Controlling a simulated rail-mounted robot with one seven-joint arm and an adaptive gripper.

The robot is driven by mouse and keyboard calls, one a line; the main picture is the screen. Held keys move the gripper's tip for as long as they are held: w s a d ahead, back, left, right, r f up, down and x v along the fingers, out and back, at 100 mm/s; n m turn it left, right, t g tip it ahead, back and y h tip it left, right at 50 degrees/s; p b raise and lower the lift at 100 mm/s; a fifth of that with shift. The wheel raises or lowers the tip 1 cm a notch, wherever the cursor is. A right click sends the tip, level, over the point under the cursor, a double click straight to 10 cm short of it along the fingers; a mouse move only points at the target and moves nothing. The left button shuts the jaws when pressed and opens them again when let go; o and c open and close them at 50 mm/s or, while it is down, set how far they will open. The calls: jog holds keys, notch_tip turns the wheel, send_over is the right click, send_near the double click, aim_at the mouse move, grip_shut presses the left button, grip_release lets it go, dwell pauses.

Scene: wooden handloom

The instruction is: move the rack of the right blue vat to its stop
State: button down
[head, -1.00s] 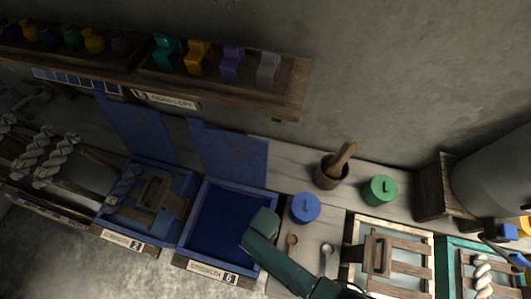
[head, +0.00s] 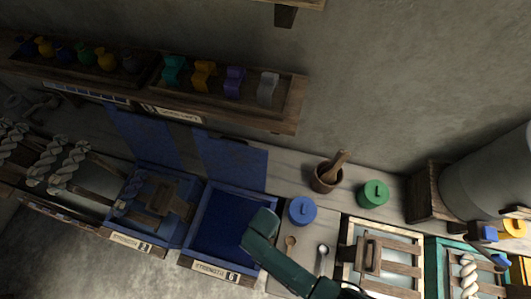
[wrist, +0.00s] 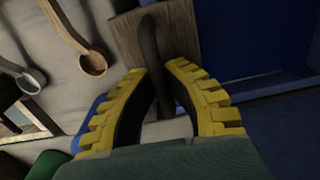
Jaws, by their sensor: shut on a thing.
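The right blue vat (head: 186,248) has a blue frame, a dark blue inside and a plate (head: 216,272) reading 6 at its front. In the head view my green arm covers part of its right side, and my gripper's fingers are hidden. In the wrist view my gripper (wrist: 158,72) has its yellow fingers closed around a dark curved handle (wrist: 149,40). The handle stands on a brown wooden board (wrist: 183,28), which looks like part of the rack. Blue vat surfaces (wrist: 286,85) lie right of it. The rest of the rack is hidden.
The left blue vat (head: 110,226) holds a wooden rack. A shelf (head: 220,113) runs along the wall.

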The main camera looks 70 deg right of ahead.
notch_tip(320, 180, up, 12)
jog(key=p, duration=1)
jog(key=shift+r+p, duration=0.15)
jog(key=shift+p, duration=0.25)
grip_release()
notch_tip(320, 180, up, 7)
dwell(0.5)
